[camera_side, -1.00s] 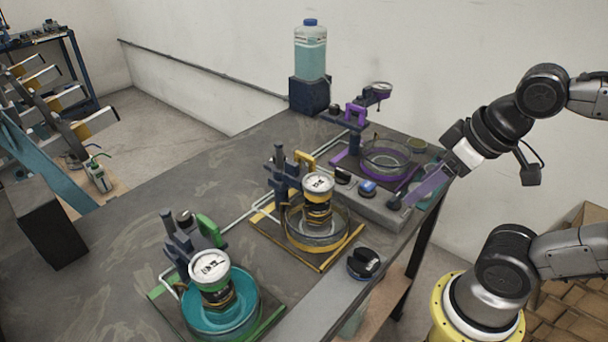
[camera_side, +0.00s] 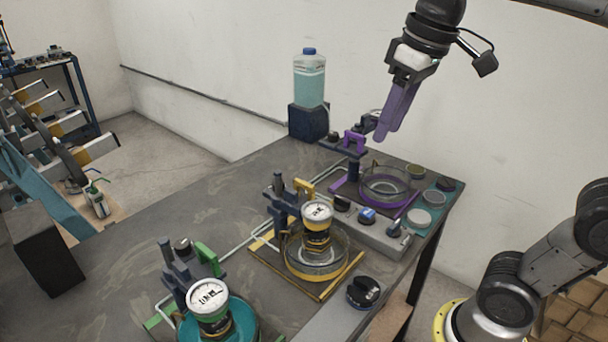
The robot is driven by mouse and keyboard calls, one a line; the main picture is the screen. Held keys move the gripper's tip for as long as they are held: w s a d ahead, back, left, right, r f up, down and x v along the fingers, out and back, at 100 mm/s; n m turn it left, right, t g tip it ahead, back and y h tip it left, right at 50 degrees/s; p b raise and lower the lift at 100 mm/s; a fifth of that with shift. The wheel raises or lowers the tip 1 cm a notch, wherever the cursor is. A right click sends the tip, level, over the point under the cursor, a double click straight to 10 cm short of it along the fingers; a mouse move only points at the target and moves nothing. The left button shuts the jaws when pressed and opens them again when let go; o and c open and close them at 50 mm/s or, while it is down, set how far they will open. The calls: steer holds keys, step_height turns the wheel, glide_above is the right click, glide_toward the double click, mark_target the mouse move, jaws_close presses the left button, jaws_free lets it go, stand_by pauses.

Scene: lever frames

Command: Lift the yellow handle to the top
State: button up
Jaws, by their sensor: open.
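The yellow handle (camera_side: 303,189) is on the middle lever frame, beside its dark blue upright, at the centre of the side view. A can with a white top (camera_side: 317,214) hangs or stands over the clear bowl (camera_side: 342,262) in that yellow frame, partly hiding the upright. My gripper (camera_side: 388,134), with purple fingers, is in the air above the far right of the table, over the purple frame. It is open and empty, apart from the yellow handle and to its upper right; the gap between the fingers is hard to see.
A green frame (camera_side: 207,258) with a can over a teal bowl stands at the near left. A purple frame (camera_side: 353,145) with a clear bowl stands behind. A control box (camera_side: 382,228) with knobs, a black knob (camera_side: 362,291) and a blue bottle (camera_side: 309,80) are near.

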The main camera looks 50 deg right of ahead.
steer(key=w+r+g, duration=0.2)
steer(key=w, duration=0.8)
steer(key=g, duration=0.1)
glide_above(304, 183)
step_height(304, 183, down, 6)
step_height(304, 183, down, 13)
steer(key=shift+r, duration=0.15)
jaws_close()
stand_by(0.7)
